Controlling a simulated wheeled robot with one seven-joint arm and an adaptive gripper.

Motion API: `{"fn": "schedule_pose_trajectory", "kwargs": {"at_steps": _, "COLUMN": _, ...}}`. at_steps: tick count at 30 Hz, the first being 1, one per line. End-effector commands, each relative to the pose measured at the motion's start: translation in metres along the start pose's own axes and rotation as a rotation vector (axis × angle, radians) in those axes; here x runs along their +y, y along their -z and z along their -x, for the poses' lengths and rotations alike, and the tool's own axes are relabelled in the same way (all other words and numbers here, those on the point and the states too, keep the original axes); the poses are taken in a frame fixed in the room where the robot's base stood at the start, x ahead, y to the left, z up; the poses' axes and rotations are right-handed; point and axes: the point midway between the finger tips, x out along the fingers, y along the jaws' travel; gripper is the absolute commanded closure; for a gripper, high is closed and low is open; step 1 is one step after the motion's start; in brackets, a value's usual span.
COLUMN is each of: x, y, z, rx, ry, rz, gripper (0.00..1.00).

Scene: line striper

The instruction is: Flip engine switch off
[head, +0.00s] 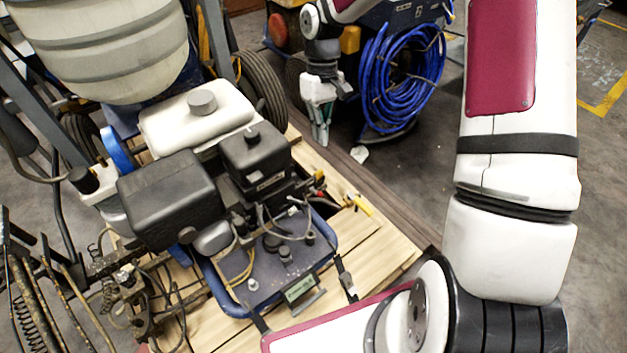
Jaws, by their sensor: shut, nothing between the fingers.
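The line striper's engine (262,170) has black covers and a white tank (197,114), and sits on the left half of the head view.
A coiled blue hose (402,75) is behind and right of my gripper. A large ribbed beige drum (105,45) is at upper left. Cables and springs clutter the lower left. Bare floor (420,165) lies right of the pallet.

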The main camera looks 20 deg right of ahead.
Motion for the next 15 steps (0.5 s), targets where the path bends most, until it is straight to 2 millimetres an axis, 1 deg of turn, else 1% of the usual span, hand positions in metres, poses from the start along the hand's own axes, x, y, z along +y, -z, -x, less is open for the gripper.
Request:
{"fn": "schedule_pose_trajectory", "kwargs": {"at_steps": 1, "x": 0.0022, "y": 0.0048, "z": -0.0096, "rx": -0.003, "ry": 0.013, "rz": 0.001, "gripper": 1.0}}
{"fn": "schedule_pose_trajectory", "kwargs": {"at_steps": 4, "x": 0.0042, "y": 0.0091, "z": -0.016, "rx": -0.004, "ry": 0.025, "rz": 0.003, "gripper": 1.0}}
{"fn": "schedule_pose_trajectory", "kwargs": {"at_steps": 15, "x": 0.0044, "y": 0.0103, "z": -0.0176, "rx": -0.004, "ry": 0.029, "rz": 0.004, "gripper": 1.0}}
